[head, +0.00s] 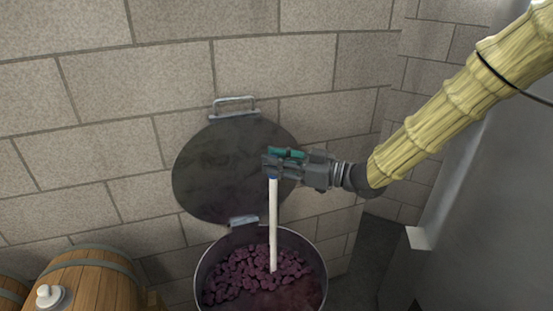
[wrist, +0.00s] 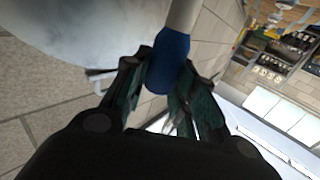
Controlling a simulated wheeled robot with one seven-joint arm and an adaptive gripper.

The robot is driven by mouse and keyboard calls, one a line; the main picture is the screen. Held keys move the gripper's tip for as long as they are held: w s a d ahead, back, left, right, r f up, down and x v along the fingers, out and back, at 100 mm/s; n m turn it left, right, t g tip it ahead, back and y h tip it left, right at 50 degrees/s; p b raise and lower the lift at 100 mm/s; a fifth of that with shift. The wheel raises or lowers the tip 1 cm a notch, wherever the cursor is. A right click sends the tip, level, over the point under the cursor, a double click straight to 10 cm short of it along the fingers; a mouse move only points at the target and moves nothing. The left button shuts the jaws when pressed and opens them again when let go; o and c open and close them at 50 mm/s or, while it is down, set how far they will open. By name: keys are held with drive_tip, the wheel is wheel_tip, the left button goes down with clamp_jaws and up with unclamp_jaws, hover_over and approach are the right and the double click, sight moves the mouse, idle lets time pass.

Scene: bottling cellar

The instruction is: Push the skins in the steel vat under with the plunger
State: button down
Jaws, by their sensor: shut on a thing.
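The steel vat (head: 201,268) stands open at the bottom middle of the head view. Dark purple skins (head: 245,272) cover much of its surface, with a smoother, wetter patch at the lower right. My gripper (head: 270,163) is above the vat, shut on the plunger (head: 273,225). The plunger's white shaft hangs nearly upright into the vat, and its lower end is hidden among the skins. In the wrist view my fingers (wrist: 168,92) close around the plunger's blue grip (wrist: 168,62). The vat's round lid (head: 215,170) stands raised behind it.
A wooden barrel (head: 95,280) with a white bung stands at the lower left, close to the vat. A block wall (head: 140,85) is behind the vat. A large grey metal surface (head: 480,200) fills the right side. The wrist view also shows distant shelves (wrist: 285,55).

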drive_tip(key=shift+d+f+b, duration=0.1)
drive_tip(key=shift+f+b, duration=0.9)
drive_tip(key=shift+f, duration=0.9)
drive_tip(key=shift+r, duration=0.15)
